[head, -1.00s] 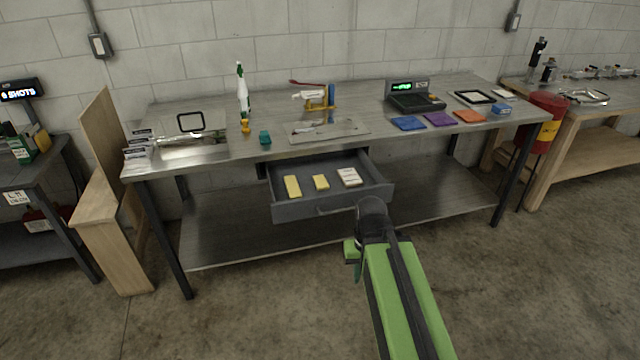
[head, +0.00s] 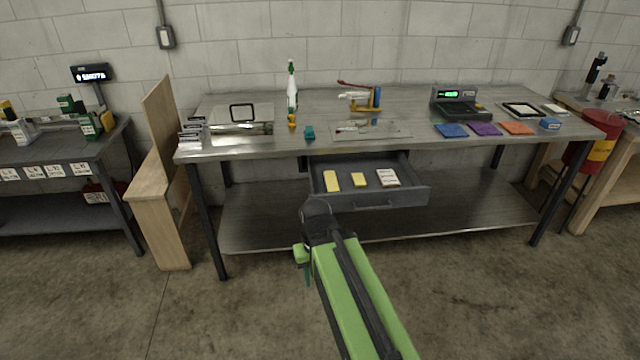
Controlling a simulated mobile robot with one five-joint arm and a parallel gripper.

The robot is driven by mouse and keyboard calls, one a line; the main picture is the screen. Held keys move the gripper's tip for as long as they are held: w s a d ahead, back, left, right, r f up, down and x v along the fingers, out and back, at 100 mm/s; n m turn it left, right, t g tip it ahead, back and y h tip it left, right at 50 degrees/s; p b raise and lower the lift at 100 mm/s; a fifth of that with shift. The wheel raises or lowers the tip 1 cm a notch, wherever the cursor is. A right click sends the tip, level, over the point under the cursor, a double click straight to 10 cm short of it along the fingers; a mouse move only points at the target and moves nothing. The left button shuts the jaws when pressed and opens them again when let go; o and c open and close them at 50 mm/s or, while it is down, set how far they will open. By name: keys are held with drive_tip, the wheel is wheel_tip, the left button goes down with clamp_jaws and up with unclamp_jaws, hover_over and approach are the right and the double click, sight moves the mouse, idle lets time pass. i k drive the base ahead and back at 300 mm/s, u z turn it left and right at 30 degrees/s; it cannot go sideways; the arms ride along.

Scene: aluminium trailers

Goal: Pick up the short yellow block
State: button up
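The short yellow block (head: 359,180) lies in the open grey drawer (head: 378,203) under the metal workbench. A longer yellow block (head: 331,181) lies to its left, and a white block with dark markings (head: 387,178) to its right. My green arm reaches forward from the bottom of the head view. Its dark end, with my gripper (head: 308,228), is in front of and below the drawer's left front corner, apart from the blocks. The fingers are too small and hidden to tell whether they are open.
The metal bench top (head: 290,145) overhangs the back of the drawer. It bears a spray bottle (head: 292,88), a scale (head: 458,104) and coloured cloths. A lower shelf (head: 270,222) runs beneath. A wooden stand (head: 160,215) is at left. The concrete floor in front is clear.

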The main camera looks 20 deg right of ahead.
sight(358, 178)
drive_tip(key=u, duration=1.85)
drive_tip(key=i, duration=1.6)
drive_tip(key=z, duration=2.2)
drive_tip(key=i, duration=1.05)
drive_tip(key=u, duration=0.1)
